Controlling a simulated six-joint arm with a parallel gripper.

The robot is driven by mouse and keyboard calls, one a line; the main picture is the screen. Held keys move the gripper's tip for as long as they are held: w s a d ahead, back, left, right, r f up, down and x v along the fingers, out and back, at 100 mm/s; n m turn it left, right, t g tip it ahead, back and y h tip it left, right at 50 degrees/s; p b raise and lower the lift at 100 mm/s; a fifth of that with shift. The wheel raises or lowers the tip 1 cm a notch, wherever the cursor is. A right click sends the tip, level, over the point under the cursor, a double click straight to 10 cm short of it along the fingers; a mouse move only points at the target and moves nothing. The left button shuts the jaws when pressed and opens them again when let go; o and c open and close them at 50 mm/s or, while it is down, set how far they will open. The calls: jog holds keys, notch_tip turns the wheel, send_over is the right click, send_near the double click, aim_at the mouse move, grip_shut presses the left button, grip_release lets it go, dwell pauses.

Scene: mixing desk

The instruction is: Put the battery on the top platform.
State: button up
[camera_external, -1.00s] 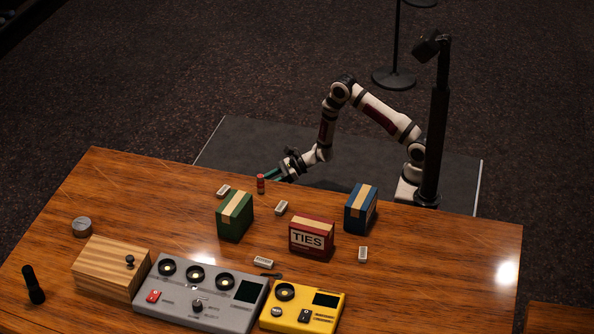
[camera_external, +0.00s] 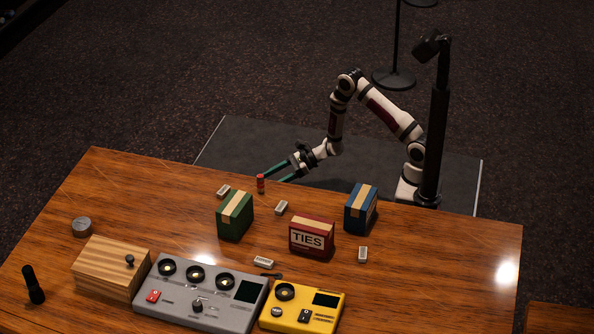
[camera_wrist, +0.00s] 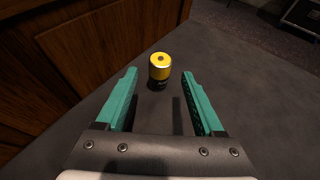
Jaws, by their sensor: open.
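A battery (camera_wrist: 160,70) with a yellow top and dark lower part shows upright in the wrist view, just beyond and between my fingertips. It is not gripped. My gripper (camera_wrist: 158,82) is open, with a green finger on either side. In the external view my gripper (camera_external: 272,173) reaches past the desk's far edge, and its fingers are spread. A small red cylinder (camera_external: 261,184) stands upright there, close to the fingers. I cannot tell whether it is the battery. I cannot tell which surface is the top platform.
The wooden desk (camera_external: 160,215) holds a green box (camera_external: 235,217), a red TIES box (camera_external: 310,240), a blue box (camera_external: 360,210) and small white blocks. A wooden box (camera_external: 105,270), a grey console (camera_external: 225,310) and a yellow console (camera_external: 325,325) line the near side.

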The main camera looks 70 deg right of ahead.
jog(key=v, duration=0.7)
jog(key=shift+s+d+r, duration=0.15)
jog(key=shift+s, duration=0.05)
jog(key=s+a+r+n+g+y, duration=0.4)
jog(key=s+a+r+n+g, duration=0.4)
jog(key=s+a+r+n, duration=0.5)
jog(key=s+r+n+g+h, duration=0.2)
jog(key=s+n+g+h, duration=0.25)
jog(key=s+n, duration=0.55)
jog(key=s+d+t+h, duration=0.1)
jog(key=s+d+h, duration=0.4)
jog(key=s+d, duration=0.1)
jog(key=shift+d+n, duration=0.15)
jog(key=shift+n, duration=0.25)
